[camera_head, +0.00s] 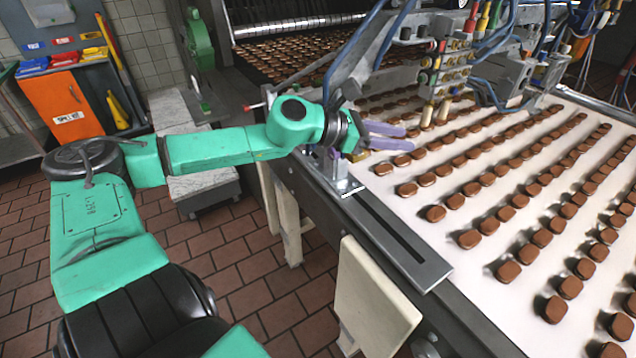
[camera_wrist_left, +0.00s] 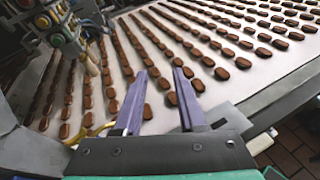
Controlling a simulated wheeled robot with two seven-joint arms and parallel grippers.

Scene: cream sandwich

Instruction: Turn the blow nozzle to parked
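My left gripper (camera_head: 398,136) reaches in from the left over the near edge of the conveyor. Its two purple fingers are apart with nothing between them; the gap (camera_wrist_left: 160,72) shows in the left wrist view, with chocolate pieces on the belt beyond. A grey upright bracket (camera_head: 335,172) stands on the conveyor's edge rail just below the gripper, partly hidden by it. A small yellow part (camera_head: 355,156) shows beside it, and a curved yellow part (camera_wrist_left: 97,131) lies left of the fingers in the wrist view. I cannot tell for sure which part is the blow nozzle. My right gripper is not in view.
Rows of chocolate-topped pieces lie on the white belt (camera_head: 420,210). A depositing head with several hoses (camera_head: 450,70) stands just beyond the gripper. A slotted grey plate (camera_head: 400,240) lies along the near rail. An orange cabinet (camera_head: 70,105) stands back left; tiled floor is partly free.

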